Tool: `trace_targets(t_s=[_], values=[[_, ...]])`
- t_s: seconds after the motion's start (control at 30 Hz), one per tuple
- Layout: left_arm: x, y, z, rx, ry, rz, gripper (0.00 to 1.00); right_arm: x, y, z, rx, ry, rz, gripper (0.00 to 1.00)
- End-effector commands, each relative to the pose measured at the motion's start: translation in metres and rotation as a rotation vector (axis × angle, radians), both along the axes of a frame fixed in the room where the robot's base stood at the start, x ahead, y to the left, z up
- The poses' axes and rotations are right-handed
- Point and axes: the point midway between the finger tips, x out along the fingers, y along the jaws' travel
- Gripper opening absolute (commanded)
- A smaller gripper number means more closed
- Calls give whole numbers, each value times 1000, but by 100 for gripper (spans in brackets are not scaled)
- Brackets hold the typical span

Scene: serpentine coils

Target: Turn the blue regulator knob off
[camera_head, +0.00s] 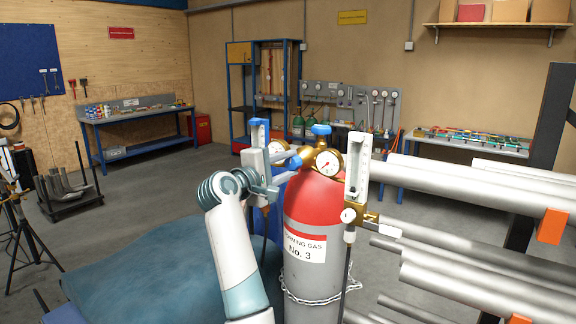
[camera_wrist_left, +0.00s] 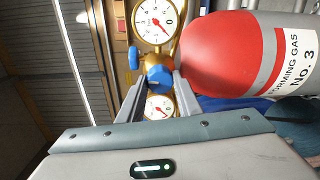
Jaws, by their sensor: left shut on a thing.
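The red-topped grey gas cylinder (camera_head: 306,215) stands upright and is labelled "Forming Gas No. 3". A brass regulator with dial gauges (camera_head: 327,162) sits on top of it. My left gripper (camera_head: 286,170) is at the regulator's left side, shut on the blue regulator knob (camera_head: 295,162). In the left wrist view, the fingers (camera_wrist_left: 160,88) stand on either side of the blue knob (camera_wrist_left: 158,77). Gauges show above it (camera_wrist_left: 154,18) and partly hidden below it (camera_wrist_left: 159,106). Another blue knob (camera_head: 320,129) tops the cylinder. My right gripper is not in view.
Upright blocks with fittings flank the regulator, one at right (camera_head: 357,165) and one blue-topped at left (camera_head: 257,150). A chain (camera_head: 318,298) loops the cylinder. Metal pipes (camera_head: 470,190) fill the right side. A blue-green covered surface (camera_head: 165,275) lies at front left.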

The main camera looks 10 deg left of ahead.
Motion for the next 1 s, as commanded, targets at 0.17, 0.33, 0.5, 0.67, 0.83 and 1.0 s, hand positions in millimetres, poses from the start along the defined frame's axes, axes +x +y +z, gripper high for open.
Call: trace_targets(t_s=[0.17,0.33,0.5,0.67,0.83,1.0], values=[[0,0,-2,-82,37,-1,9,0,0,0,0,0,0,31],[0,0,-2,-123,53,0,9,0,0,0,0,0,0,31],[0,0,-2,-136,59,1,9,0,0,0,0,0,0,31],[0,1,-3,-136,59,1,9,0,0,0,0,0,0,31],[0,1,-3,-136,59,1,43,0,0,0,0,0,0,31],[0,0,-2,-134,58,1,50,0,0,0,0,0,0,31]])
